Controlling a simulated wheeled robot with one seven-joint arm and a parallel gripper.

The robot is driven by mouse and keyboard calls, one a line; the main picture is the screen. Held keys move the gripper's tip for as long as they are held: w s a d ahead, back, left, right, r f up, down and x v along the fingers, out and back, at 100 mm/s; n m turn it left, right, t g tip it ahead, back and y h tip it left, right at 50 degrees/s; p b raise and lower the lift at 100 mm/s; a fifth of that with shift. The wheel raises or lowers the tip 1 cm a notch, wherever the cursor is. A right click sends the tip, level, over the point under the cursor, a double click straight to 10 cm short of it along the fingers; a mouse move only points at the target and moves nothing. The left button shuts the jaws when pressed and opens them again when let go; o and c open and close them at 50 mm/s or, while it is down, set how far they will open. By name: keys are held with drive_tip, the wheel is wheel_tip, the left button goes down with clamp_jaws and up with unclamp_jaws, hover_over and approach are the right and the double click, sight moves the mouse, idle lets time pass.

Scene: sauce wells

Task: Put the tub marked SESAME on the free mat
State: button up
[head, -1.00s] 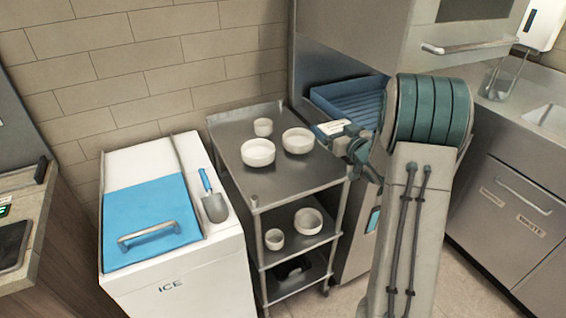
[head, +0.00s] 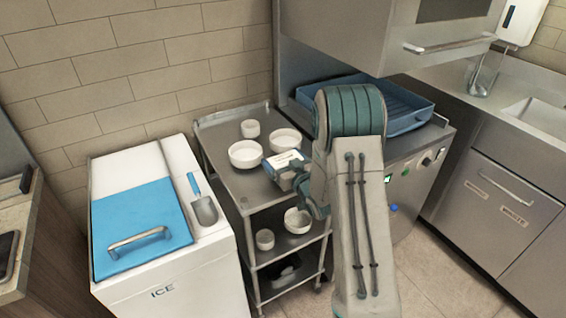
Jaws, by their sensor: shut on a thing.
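My gripper (head: 294,174) is in the head view, in front of my arm's teal joint and over the right edge of the steel cart. It is shut on a small tub (head: 284,160) with a white top and blue sides. Any marking on the tub is too small to read, so I cannot tell whether it says SESAME. The fingers are partly hidden by my own arm and the tub. No mat can be made out in this view.
The steel cart (head: 232,178) carries several white bowls on its top and middle shelves. Left of it is a white ICE chest (head: 185,265) with a blue lid and a scoop (head: 204,208). A blue tray (head: 400,114) lies on the steel machine at right. Clear floor shows at lower right.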

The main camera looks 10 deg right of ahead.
drive_tip(key=shift+f, duration=0.7)
drive_tip(key=shift+f, duration=0.2)
drive_tip(key=o, duration=0.9)
drive_tip(key=shift+r, duration=0.15)
